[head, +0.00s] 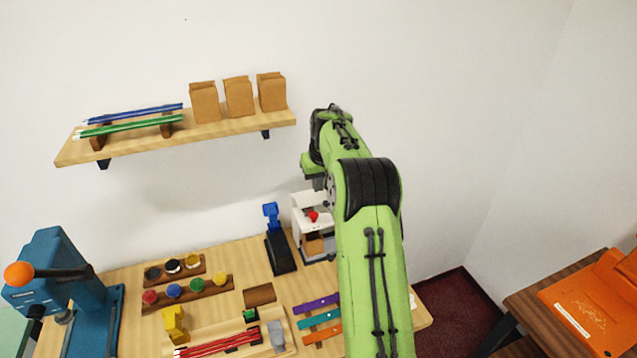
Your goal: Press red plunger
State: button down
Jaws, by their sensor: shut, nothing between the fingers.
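The red plunger (313,216) is a small red knob on a white boxy device (299,212) at the back right of the wooden counter. A brown block sits in the device's lower opening. My green arm reaches up over the counter and hides the device's right side. My gripper (318,184) points down from the arm's end, above the plunger in the picture, and is shut and empty. A gap shows between the gripper and the plunger. The exact height of the fingertips is hard to tell.
A blue-and-black upright tool (278,245) stands just left of the device. A wall shelf (225,127) with paper bags and pencils is at upper left. A teal press (60,285) with an orange knob stands at far left. Jars, colored strips and red sticks cover the counter's front.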

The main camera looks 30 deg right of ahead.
notch_tip(320, 180, up, 2)
jog(key=shift+a+r+b, duration=0.15)
jog(key=shift+b, duration=0.15)
send_near(313, 214)
jog(key=x, duration=0.5)
jog(key=shift+w, duration=0.15)
jog(key=shift+f, duration=0.75)
jog(key=shift+f, duration=0.1)
